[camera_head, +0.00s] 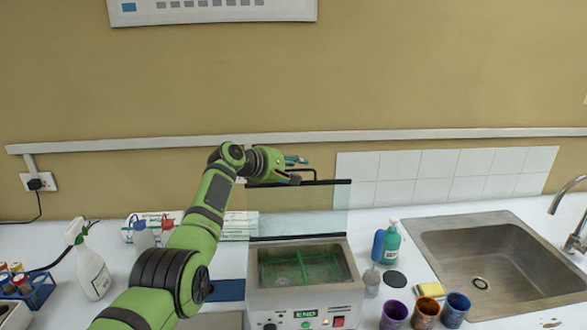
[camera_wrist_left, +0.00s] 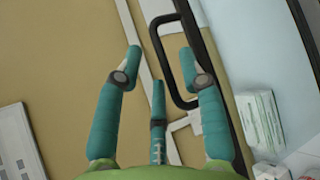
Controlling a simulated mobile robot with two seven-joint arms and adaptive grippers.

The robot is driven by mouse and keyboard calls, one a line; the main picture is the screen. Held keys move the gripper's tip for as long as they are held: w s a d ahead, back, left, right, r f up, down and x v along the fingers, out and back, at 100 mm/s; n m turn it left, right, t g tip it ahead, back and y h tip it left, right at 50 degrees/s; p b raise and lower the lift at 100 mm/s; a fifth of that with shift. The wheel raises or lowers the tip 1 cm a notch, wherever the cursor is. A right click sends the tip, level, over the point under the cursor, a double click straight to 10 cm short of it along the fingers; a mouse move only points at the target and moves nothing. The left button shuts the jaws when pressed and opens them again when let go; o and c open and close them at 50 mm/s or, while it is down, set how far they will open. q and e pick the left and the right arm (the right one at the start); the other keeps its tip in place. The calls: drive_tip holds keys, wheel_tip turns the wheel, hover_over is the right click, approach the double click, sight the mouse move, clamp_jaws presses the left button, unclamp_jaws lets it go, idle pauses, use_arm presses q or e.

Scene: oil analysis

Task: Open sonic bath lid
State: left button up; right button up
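The sonic bath (camera_head: 305,297) is a light metal box with a green-lit display and a red switch on its front. Its clear glass lid (camera_head: 325,212) stands upright at the back edge, so the basin with a green rack inside is uncovered. A black handle (camera_head: 316,174) is at the lid's top edge; it also shows as a black loop in the left wrist view (camera_wrist_left: 155,45). My left gripper (camera_head: 297,170) is at the handle, with its teal fingers spread (camera_wrist_left: 160,70). One finger overlaps the loop in the wrist view; I cannot tell whether it touches. My right gripper is out of view.
A green bottle (camera_head: 391,243), several coloured cups (camera_head: 425,312) and a yellow sponge (camera_head: 431,289) stand right of the bath, before the sink (camera_head: 490,262). A spray bottle (camera_head: 93,270) and a blue tube rack (camera_head: 32,290) are at left. A wall rail (camera_head: 430,134) runs behind.

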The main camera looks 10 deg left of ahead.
use_arm(q)
drive_tip(key=v, duration=1.2)
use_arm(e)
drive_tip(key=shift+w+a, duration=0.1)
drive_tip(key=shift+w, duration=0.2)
use_arm(q)
drive_tip(key=shift+a, duration=0.1)
